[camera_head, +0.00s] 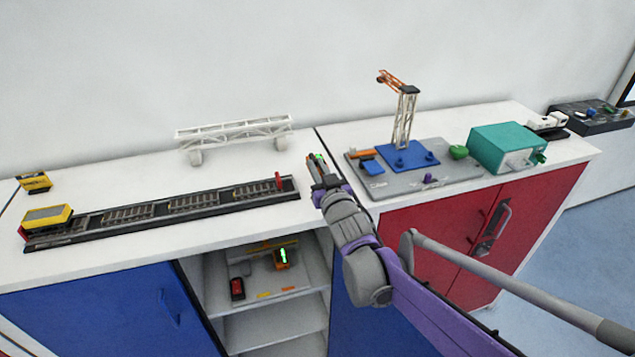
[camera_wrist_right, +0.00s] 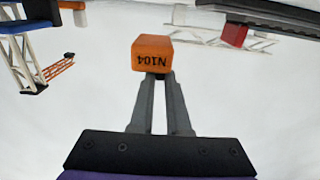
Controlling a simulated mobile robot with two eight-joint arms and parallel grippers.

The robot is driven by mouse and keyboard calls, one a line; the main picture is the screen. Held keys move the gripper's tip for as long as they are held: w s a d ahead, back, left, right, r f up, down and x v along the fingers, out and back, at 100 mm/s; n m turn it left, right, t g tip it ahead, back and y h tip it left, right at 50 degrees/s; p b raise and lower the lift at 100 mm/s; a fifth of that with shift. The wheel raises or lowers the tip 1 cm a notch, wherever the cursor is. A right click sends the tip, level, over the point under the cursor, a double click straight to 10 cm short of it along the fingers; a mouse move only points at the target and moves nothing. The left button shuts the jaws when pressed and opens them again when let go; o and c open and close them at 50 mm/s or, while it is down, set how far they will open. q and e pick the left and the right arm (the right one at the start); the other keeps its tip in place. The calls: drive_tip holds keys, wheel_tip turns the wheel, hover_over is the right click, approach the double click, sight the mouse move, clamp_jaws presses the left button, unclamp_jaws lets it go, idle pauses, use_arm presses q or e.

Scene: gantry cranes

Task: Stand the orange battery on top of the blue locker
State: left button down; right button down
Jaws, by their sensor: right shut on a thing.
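The orange battery (camera_wrist_right: 153,52) shows in the right wrist view, its face marked N104 and upside down there. My right gripper (camera_wrist_right: 156,78) is shut on it. In the head view my right gripper (camera_head: 320,172) is over the white top near the seam between the lockers, and mostly hides the battery (camera_head: 321,158). I cannot tell whether the battery touches the top. The blue locker (camera_head: 105,310) has blue doors, a white top and an open shelf bay. My left gripper is not in view.
On the blue locker's top are a track (camera_head: 150,212) with a yellow wagon (camera_head: 46,216) and a white truss bridge (camera_head: 235,132). The red locker (camera_head: 450,235) carries a crane model (camera_head: 404,118) and a teal box (camera_head: 507,147). An orange item (camera_head: 282,258) with a green light sits inside the bay.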

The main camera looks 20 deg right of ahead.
drive_tip(key=shift+w+f, duration=0.1)
drive_tip(key=shift+f, duration=2.25)
drive_tip(key=shift+f, duration=0.2)
drive_tip(key=c, duration=0.9)
unclamp_jaws()
drive_tip(key=shift+r, duration=0.1)
drive_tip(key=shift+r, duration=0.15)
drive_tip(key=s+b, duration=0.1)
drive_tip(key=s, duration=1.1)
drive_tip(key=shift+d+b, duration=0.25)
drive_tip(key=shift+b, duration=0.05)
